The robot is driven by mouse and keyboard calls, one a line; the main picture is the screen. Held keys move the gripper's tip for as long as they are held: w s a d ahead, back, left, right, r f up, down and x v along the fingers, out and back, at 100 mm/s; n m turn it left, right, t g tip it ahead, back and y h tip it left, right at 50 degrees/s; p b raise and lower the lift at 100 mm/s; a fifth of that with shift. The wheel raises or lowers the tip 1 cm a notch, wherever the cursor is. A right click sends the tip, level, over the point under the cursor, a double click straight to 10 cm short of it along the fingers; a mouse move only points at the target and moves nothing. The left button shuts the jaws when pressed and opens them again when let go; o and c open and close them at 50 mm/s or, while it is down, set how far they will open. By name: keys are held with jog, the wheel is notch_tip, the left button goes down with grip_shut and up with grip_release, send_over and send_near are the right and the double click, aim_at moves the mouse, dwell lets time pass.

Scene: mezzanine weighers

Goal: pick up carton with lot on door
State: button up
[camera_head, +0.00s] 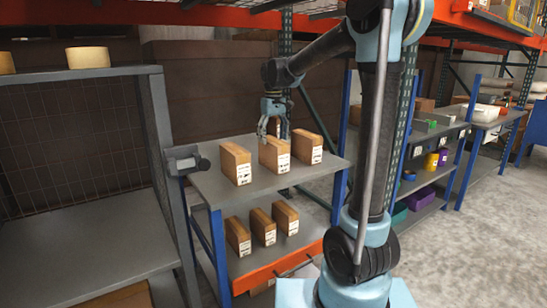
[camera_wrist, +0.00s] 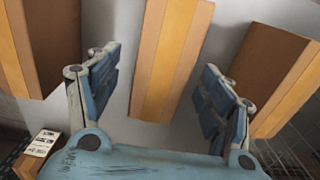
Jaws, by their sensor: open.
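Three brown cartons with white labels stand in a row on the upper grey shelf: a left carton (camera_head: 236,164), a middle carton (camera_head: 274,156) and a right carton (camera_head: 307,147). The label print is too small to read, and I see no door. My gripper (camera_head: 274,130) is over the middle carton, fingers pointing down. In the wrist view, my open gripper (camera_wrist: 158,95) has the middle carton (camera_wrist: 170,60) between its fingers, with a gap on both sides. The neighbouring cartons show at the left (camera_wrist: 38,45) and right (camera_wrist: 275,75).
Several more labelled cartons (camera_head: 263,227) stand on the lower shelf. A mesh-sided rack (camera_head: 100,235) stands close at the left, with a grey bracket (camera_head: 186,160) at its post. Blue uprights (camera_head: 345,105) bound the shelf. Open floor (camera_head: 440,235) lies to the right.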

aim_at(274, 153)
jog(key=shift+s+f, duration=0.15)
jog(key=shift+f, duration=3.65)
jog(key=c, duration=1.5)
